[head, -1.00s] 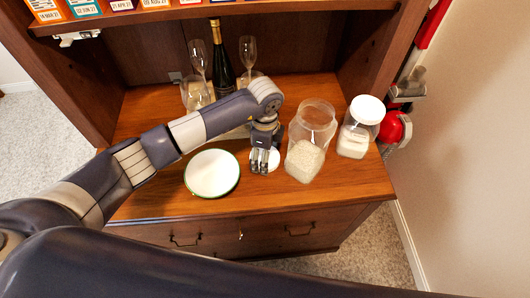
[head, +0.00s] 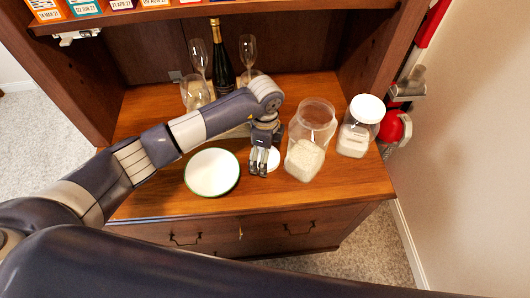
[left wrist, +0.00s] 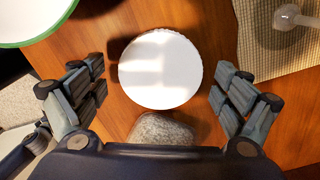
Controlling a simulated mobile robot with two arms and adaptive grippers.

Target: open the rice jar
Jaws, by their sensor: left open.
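A clear jar (head: 305,157) with white grains stands with no lid on the counter, right of my left gripper. A second clear jar (head: 355,140) with a white lid (head: 367,108) and white contents stands farther right. I cannot tell for sure which is the rice jar. A loose round white lid (head: 273,158) lies flat on the counter beside the open jar. In the left wrist view the lid (left wrist: 160,69) sits between the spread fingers. My left gripper (head: 259,171) is open and empty, pointing down over the lid. My right gripper is not in view.
A white plate or bowl (head: 212,173) with a green rim lies left of the gripper. A dark bottle (head: 223,70) and several glasses stand behind, near a woven mat (left wrist: 270,40). A shelf (head: 220,10) overhangs the back. The counter's front edge is close.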

